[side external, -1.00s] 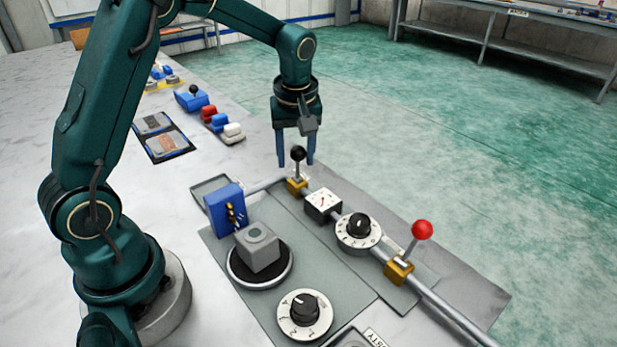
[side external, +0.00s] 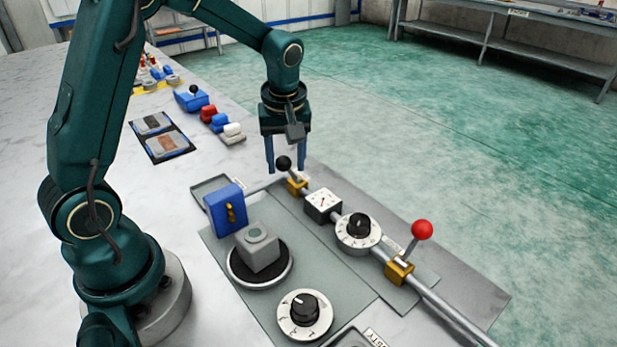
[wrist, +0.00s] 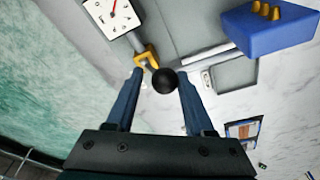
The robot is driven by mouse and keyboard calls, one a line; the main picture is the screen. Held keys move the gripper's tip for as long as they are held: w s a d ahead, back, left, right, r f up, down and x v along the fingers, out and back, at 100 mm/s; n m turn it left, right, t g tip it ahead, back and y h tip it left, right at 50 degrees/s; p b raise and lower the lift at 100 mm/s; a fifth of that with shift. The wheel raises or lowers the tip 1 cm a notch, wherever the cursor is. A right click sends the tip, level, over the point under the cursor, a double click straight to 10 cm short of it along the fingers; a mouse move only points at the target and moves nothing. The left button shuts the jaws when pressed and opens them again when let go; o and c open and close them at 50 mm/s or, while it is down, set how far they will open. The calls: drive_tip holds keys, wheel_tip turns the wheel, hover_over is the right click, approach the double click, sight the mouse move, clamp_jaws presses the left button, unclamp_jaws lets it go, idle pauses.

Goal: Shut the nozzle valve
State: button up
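A yellow valve body (side external: 298,187) sits on the grey pipe, with a lever ending in a black ball (side external: 284,163). The lever leans left in the side view. My gripper (side external: 286,170) points down over this valve, its two blue fingers apart. In the wrist view the black ball (wrist: 165,81) lies between the fingertips, with gaps showing on both sides. A second yellow valve (side external: 399,270) has an upright-leaning lever with a red ball (side external: 423,230). No label shows which is the nozzle valve.
A gauge (side external: 323,204) and a black-knobbed dial (side external: 358,231) stand along the pipe. A blue block (side external: 225,209) and a grey block on a round base (side external: 258,250) are close by. A lower dial (side external: 305,313) lies in front.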

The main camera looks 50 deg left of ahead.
drive_tip(key=shift+o, duration=0.6)
drive_tip(key=shift+r, duration=0.1)
drive_tip(key=shift+w+a+v, duration=0.2)
drive_tip(key=shift+v, duration=1.1)
drive_tip(key=shift+w+a+v, duration=0.2)
drive_tip(key=shift+a+v, duration=0.05)
drive_tip(key=shift+v, duration=1)
drive_tip(key=shift+w+a+v, duration=0.2)
drive_tip(key=shift+v, duration=1.1)
drive_tip(key=shift+r, duration=0.2)
drive_tip(key=shift+d+r, duration=0.15)
drive_tip(key=shift+r, duration=0.15)
wheel_tip(320, 180, up, 4)
drive_tip(key=s+d+m+t, duration=0.1)
drive_tip(key=s+d+t, duration=0.1)
drive_tip(key=s, duration=0.1)
drive_tip(key=s+d+f+m+t+h, duration=0.1)
drive_tip(key=s+d+f+m, duration=0.1)
drive_tip(key=s+m, duration=0.3)
drive_tip(key=s+d+f+m+t+h, duration=0.1)
drive_tip(key=s+d+m, duration=0.4)
drive_tip(key=s+m, duration=0.1)
drive_tip(key=shift+s+f, duration=0.4)
drive_tip(key=shift+s, duration=0.35)
